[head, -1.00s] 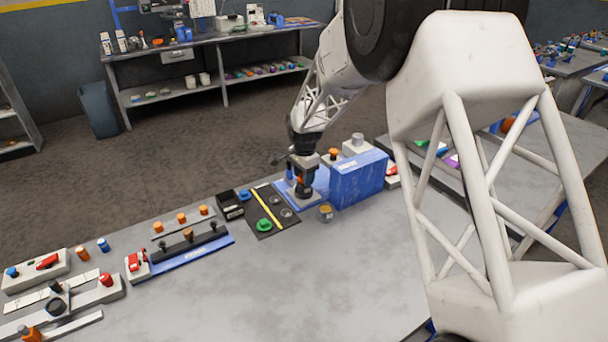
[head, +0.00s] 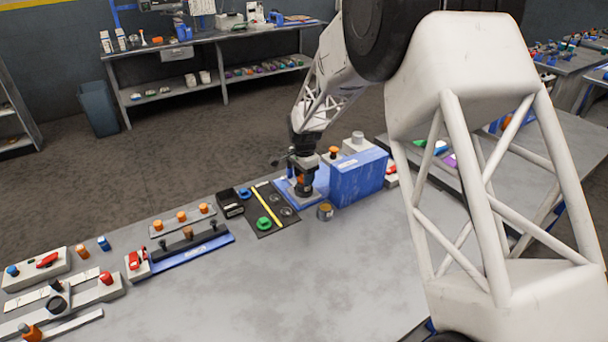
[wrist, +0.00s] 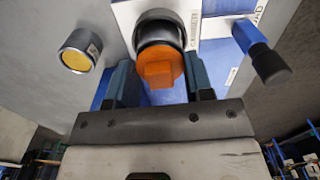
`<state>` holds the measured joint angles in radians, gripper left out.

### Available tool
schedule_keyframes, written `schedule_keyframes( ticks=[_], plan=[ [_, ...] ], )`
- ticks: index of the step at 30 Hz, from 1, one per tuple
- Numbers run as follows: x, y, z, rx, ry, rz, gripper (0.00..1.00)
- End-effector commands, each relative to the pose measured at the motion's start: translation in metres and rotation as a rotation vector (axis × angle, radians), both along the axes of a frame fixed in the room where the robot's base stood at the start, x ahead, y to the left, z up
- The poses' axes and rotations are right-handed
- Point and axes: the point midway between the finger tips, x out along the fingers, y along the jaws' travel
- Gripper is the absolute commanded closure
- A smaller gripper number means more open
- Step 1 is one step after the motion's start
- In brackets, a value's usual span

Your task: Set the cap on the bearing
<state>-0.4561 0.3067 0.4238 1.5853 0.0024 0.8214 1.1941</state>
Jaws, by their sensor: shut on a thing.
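The orange cap (wrist: 160,65), round with a square knob, is between the two fingers of my gripper (wrist: 159,84) in the wrist view. My gripper is shut on it. Just beyond the cap is the bearing (wrist: 159,30), a round dark body with a grey rim on a white and blue fixture. The cap overlaps its lower part in the picture, and I cannot tell whether they touch. In the head view, my gripper (head: 303,189) is low over the blue fixture base, beside the blue block (head: 358,178). The bearing is hard to make out there.
A dark-handled lever (wrist: 262,55) stands right of the cap in the wrist view. A yellow-topped can (head: 325,211) stands in front of the blue block. A black mat (head: 262,225) with a green part lies to the left. The front of the table is clear.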

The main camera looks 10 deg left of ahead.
Motion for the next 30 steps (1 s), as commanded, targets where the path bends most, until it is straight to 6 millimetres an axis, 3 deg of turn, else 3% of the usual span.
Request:
schedule_keyframes(
  ticks=[29, 30],
  plan=[
    [0.0, 0.0, -0.003, 0.0, 0.0, 0.0, 0.75],
    [0.0, 0.0, -0.0029, 0.0, 0.0, 0.0, 0.51]
  ],
)
